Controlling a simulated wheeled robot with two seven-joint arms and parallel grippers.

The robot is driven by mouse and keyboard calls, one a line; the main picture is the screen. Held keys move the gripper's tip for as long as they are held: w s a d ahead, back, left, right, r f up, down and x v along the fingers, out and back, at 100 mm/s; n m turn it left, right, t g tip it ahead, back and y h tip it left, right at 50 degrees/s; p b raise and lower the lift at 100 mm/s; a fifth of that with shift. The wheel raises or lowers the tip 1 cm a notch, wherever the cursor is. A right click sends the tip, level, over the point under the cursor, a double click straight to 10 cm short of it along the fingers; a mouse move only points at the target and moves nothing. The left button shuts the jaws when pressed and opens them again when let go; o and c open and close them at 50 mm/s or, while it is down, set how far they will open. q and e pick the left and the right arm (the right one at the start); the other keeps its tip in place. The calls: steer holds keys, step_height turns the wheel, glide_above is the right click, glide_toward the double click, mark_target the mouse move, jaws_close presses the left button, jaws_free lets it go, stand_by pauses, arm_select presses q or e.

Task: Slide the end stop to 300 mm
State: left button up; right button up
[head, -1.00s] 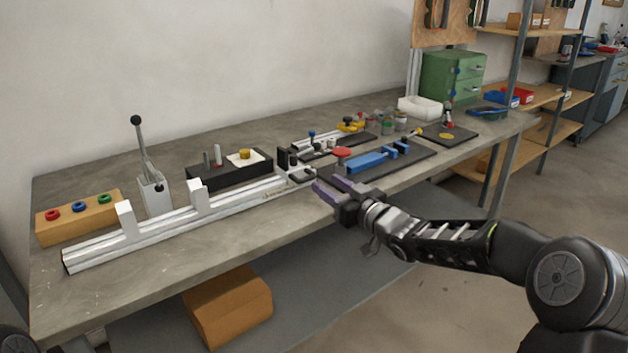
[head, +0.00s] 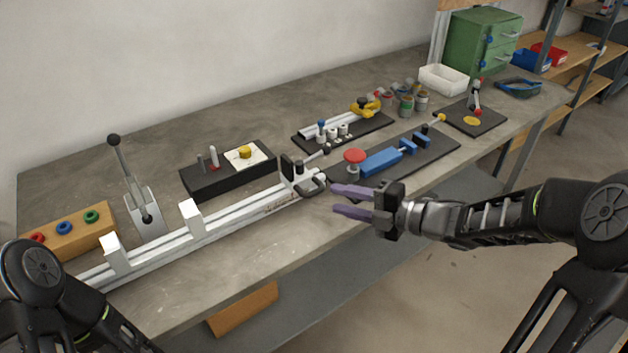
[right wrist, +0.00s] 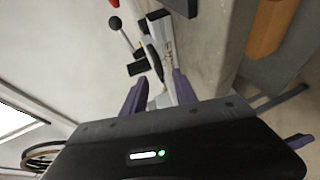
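The end stop (head: 302,178), a grey carriage with a black upright plate and a ball-ended lever, sits at the right end of the long pale rail (head: 240,217). My right gripper (head: 336,199) is open and empty just right of the end stop, its two purple fingers pointing left toward it. In the right wrist view the open fingers (right wrist: 160,82) show with the end stop (right wrist: 152,55) beyond their tips. I cannot tell whether they touch it. The rail's scale is too small to read. My left arm shows at lower left, but its gripper is out of view.
Two white blocks (head: 191,218) stand along the rail. Behind it are a lever press (head: 143,208), a black block with pins (head: 230,180) and a wooden block with coloured rings (head: 75,230). A blue clamp fixture (head: 382,160) with a red knob lies right. Bare tabletop lies before the rail.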

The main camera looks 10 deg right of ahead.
mark_target(314, 194)
steer(key=shift+s+r, duration=0.1)
steer(key=shift+s, duration=0.05)
steer(key=x, duration=0.8)
steer(key=shift+c, duration=0.4)
steer(key=c, duration=0.6)
jaws_close()
